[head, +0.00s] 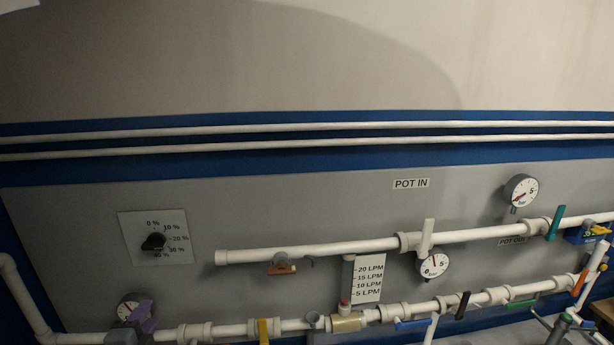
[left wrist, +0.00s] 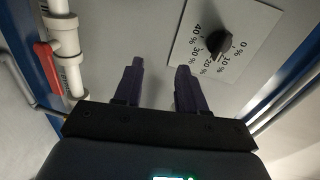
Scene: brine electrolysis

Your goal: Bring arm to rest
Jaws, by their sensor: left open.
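My left gripper (head: 140,318) shows small at the lower left of the head view, in front of the panel near a gauge. In the left wrist view its two dark purple fingers (left wrist: 158,72) stand apart with nothing between them. The grey panel lies beyond them. My right gripper is not in view.
The black knob (head: 153,242) sits left on the grey panel (head: 330,205). A gauge (head: 128,304) is partly hidden behind my left gripper. White pipes with coloured valve handles run along the panel. A red valve handle (left wrist: 47,66) is left of the fingers.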

